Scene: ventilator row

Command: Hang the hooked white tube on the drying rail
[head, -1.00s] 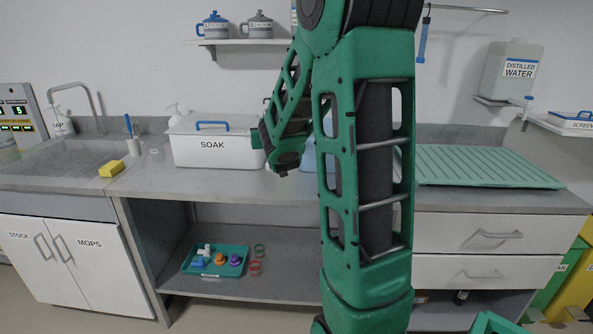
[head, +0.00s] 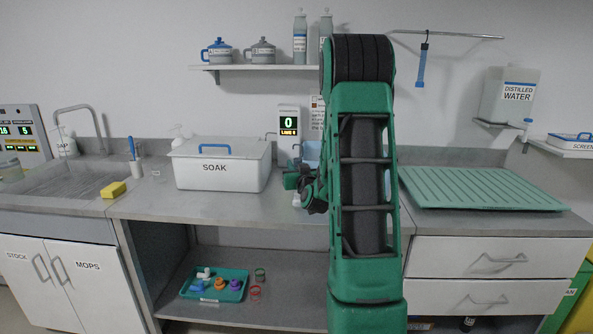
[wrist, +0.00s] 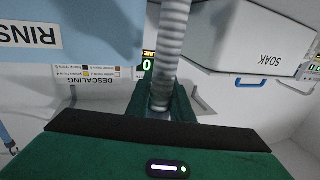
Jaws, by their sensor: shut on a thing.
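In the wrist view my gripper (wrist: 162,104) is shut on a ribbed, whitish-grey tube (wrist: 170,50), which runs up out of the picture. Its hook does not show. In the head view my gripper (head: 306,188) is low over the counter, right of the SOAK box, mostly hidden by my own arm. The tube cannot be made out there. The drying rail (head: 465,35) is a thin metal bar high on the wall at the upper right. A blue tube-like item (head: 421,68) hangs from it on a dark hook.
The white SOAK box (head: 222,170) stands on the counter left of my gripper. A light blue RINSE bin (wrist: 70,30) is close by in the wrist view. A green ribbed drainer (head: 483,187) lies below the rail. A distilled water container (head: 510,97) is at right.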

